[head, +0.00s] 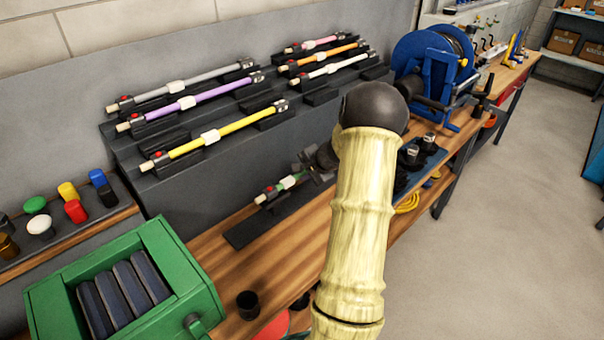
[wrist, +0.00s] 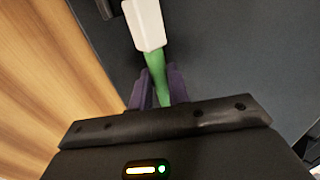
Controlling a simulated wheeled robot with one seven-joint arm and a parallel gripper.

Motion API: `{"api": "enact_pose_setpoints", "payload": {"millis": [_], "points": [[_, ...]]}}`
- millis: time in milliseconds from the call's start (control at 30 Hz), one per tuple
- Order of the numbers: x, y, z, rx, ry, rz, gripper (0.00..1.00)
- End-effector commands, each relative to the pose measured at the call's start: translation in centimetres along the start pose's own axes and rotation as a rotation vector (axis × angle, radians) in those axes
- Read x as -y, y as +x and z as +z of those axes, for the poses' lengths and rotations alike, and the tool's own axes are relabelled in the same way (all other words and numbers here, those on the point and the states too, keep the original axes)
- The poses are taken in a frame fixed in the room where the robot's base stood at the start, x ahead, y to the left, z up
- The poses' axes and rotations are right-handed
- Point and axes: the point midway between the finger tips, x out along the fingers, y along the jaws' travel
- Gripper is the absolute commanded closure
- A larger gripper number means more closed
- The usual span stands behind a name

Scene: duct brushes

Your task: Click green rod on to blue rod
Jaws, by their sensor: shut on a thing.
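The green rod (head: 287,183) lies low over a dark tray on the wooden bench, with a white sleeve and a dark end piece with a red spot toward the left. My gripper (head: 305,172) is at its right part, mostly hidden behind my arm. In the wrist view the green rod (wrist: 156,68) runs between the purple fingers of my gripper (wrist: 160,88), which are shut on it; its white sleeve (wrist: 147,24) is just ahead. I cannot pick out a blue rod in either view.
Grey, purple and yellow rods (head: 225,128) and shorter pink, orange and white ones rest on the stepped dark rack (head: 180,180). A blue reel (head: 415,55) stands to the right. A green box (head: 190,275) is at front left, near a black cup (head: 248,304).

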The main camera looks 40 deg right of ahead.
Motion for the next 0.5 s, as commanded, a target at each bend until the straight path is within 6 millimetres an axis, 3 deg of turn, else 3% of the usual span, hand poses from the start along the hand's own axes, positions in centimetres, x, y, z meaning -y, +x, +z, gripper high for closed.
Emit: {"api": "enact_pose_setpoints", "payload": {"millis": [500], "points": [[0.08,0.06,-0.74,0.003,-0.002,0.000,1.00]]}}
